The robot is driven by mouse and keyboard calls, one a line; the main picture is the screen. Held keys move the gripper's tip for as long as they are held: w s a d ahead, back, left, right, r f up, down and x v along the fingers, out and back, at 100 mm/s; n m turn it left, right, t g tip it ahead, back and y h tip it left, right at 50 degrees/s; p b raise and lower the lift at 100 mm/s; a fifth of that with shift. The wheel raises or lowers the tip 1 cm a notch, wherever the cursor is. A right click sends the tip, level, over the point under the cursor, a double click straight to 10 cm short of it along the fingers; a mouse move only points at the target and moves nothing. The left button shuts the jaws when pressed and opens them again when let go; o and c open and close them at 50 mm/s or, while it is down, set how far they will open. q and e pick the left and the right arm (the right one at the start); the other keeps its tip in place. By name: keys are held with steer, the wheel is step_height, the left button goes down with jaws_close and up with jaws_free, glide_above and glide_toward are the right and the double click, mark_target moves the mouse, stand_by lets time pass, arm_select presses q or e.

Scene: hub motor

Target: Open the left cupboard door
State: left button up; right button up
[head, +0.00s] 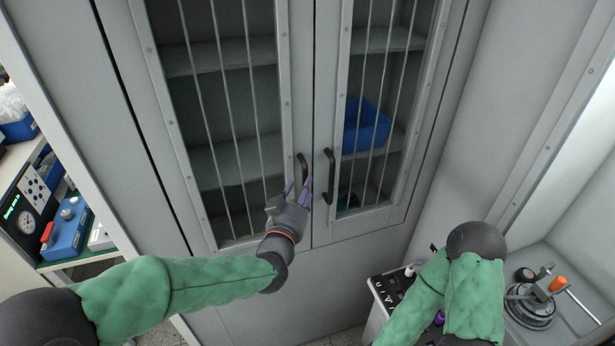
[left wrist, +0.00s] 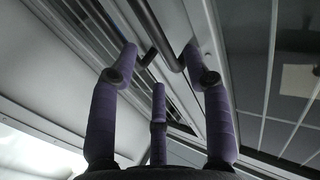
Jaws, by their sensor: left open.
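The left cupboard door (head: 292,125) is a grey framed door with vertical bars, and it looks closed. Its dark handle (head: 303,168) is at the door's right edge, and a dark bar handle (left wrist: 160,38) shows between the fingers in the left wrist view. My left gripper (head: 297,190) is open, with purple fingers at the lower end of the left handle. Whether a finger touches it is unclear. My right gripper (head: 439,318) is mostly hidden behind my right arm, with only a bit of purple showing.
The right cupboard door (head: 328,120) is also closed, with its own dark handle (head: 328,175) close beside the left one. A blue bin (head: 366,126) sits on a shelf behind it. A bench with blue equipment (head: 68,228) stands at left, and a machine (head: 530,305) at right.

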arm_select(q)
steer(key=shift+x, duration=2.75)
jaws_close()
